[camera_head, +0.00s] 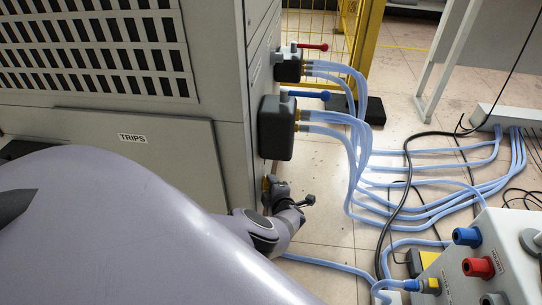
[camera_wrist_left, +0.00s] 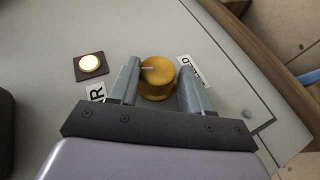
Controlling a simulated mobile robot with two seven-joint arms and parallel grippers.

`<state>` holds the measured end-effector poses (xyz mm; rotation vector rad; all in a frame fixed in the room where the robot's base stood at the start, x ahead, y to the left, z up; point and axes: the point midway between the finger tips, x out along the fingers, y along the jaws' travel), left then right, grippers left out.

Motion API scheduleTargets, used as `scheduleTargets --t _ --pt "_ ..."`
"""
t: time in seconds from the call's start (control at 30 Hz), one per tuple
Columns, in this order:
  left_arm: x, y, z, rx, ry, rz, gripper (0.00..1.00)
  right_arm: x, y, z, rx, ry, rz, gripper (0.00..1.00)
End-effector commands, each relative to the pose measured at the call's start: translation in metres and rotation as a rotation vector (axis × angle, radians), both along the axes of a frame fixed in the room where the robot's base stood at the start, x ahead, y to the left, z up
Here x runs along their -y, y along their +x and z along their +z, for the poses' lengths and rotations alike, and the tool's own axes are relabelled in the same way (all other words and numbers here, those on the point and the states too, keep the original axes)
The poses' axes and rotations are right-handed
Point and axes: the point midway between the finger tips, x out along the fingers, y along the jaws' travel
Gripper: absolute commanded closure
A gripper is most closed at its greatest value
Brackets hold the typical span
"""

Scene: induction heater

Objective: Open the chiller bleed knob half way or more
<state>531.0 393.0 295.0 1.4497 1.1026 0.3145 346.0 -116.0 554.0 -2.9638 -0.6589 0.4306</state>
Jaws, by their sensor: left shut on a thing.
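The chiller bleed knob is a round brass-yellow knob (camera_wrist_left: 158,78) on the grey panel in the left wrist view, with a pale mark line on its face pointing left. My left gripper (camera_wrist_left: 157,88) has one finger on each side of it and is shut on it. In the head view the left gripper (camera_head: 272,188) is low at the side of the grey cabinet, with a bit of the yellow knob (camera_head: 265,184) showing beside it. The label next to the knob is partly covered by the fingers. My right gripper is not in view.
A white round button (camera_wrist_left: 90,63) on a dark square plate sits left of the knob. Above the gripper in the head view are a dark hose block (camera_head: 276,128), a blue-handled valve (camera_head: 310,95) and a red-handled valve (camera_head: 312,46). Blue hoses (camera_head: 355,160) run across the floor.

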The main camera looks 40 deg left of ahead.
Motion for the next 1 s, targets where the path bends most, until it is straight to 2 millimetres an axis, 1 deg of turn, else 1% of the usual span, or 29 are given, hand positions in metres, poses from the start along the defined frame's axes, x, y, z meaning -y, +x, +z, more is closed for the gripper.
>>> scheduleTargets --t 0.03,0.4,0.6,1.0 --pt "-0.002 0.004 0.01 -0.02 -0.009 0.0 0.82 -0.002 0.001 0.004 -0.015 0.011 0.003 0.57" --pt "-0.004 0.007 0.011 -0.218 -0.134 0.0 0.82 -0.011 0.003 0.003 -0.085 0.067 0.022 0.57" --pt "-0.005 0.007 0.011 -0.295 -0.18 -0.001 0.82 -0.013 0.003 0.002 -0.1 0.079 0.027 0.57" --pt "-0.006 0.008 0.011 -0.356 -0.212 -0.005 0.82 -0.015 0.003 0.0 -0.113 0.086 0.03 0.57"
